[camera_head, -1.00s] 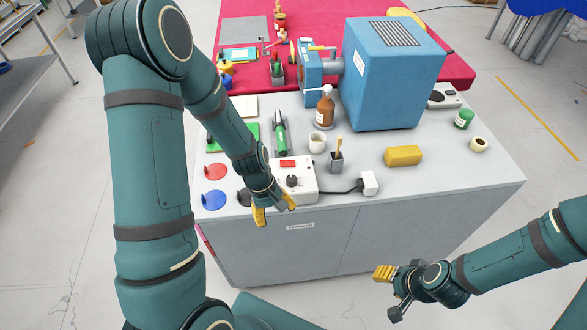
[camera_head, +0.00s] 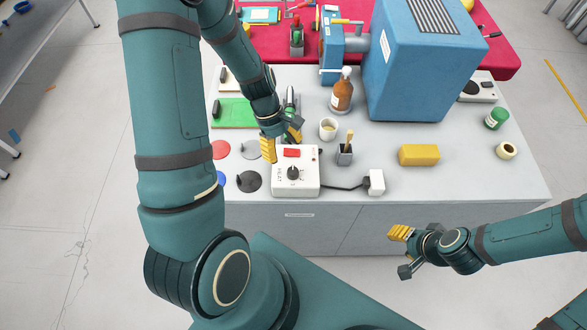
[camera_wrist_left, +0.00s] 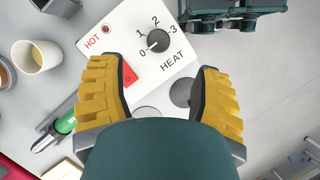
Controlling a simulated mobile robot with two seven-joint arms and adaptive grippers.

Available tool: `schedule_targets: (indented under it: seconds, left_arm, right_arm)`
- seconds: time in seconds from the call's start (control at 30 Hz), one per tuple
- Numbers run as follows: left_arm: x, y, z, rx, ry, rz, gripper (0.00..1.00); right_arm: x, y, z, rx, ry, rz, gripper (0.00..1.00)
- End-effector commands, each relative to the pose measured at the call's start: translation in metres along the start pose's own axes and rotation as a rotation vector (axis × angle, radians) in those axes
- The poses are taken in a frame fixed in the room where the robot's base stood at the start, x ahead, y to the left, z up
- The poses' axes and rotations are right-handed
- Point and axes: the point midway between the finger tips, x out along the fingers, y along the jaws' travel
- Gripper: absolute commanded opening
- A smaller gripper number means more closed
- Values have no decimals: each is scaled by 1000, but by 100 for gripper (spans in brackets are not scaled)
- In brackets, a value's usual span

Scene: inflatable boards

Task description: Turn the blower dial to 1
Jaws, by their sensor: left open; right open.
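The white blower control box (camera_head: 308,182) sits near the front edge of the grey bench. It has a red switch (camera_head: 291,153) and a black dial (camera_head: 293,173). In the left wrist view the dial (camera_wrist_left: 158,40) has marks 0, 1, 2 and 3 and the word HEAT; its pointer seems to be towards 0. My left gripper (camera_head: 281,143) is open and empty above the back edge of the box. In the wrist view its yellow fingers (camera_wrist_left: 158,72) are apart, with the dial beyond them. My right gripper (camera_head: 402,252) is open and empty, in front of the bench.
A black cable runs right from the box to a white plug block (camera_head: 376,182). A cup (camera_head: 328,129), a brush holder (camera_head: 344,153), a brown bottle (camera_head: 342,92) and a yellow block (camera_head: 419,155) stand behind and right. Coloured discs (camera_head: 249,181) lie left. A large blue machine (camera_head: 415,70) stands behind.

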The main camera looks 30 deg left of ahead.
Motion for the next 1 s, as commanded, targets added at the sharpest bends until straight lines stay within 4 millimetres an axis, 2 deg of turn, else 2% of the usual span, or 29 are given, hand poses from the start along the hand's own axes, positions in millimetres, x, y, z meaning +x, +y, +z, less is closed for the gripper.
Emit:
schedule_targets:
  seconds: [0.03, 0.2, 0.4, 0.6, 0.9, 0.93, 1.0]
  left_arm:
    - [13, -1, 0, -1, -3, -5, 65]
    - [46, -1, 0, -1, -3, -4, 65]
    - [76, 0, 0, 1, -1, -2, 65]
    - [89, 0, 0, 0, 0, 0, 65]
    - [91, 0, 0, 1, 0, 0, 65]
    - [91, 0, 0, 1, 0, 0, 63]
    - [91, 0, 0, 1, 0, 0, 39]
  right_arm:
    - [2, 1, 0, 0, 0, 0, 47]
    - [4, 2, 0, 1, 1, 0, 47]
    - [6, 2, 1, 1, 1, 0, 47]
    - [7, 3, 1, 1, 2, 1, 47]
    - [7, 3, 1, 1, 2, 1, 47]
    - [7, 3, 1, 1, 2, 1, 47]
    - [7, 3, 1, 1, 2, 1, 47]
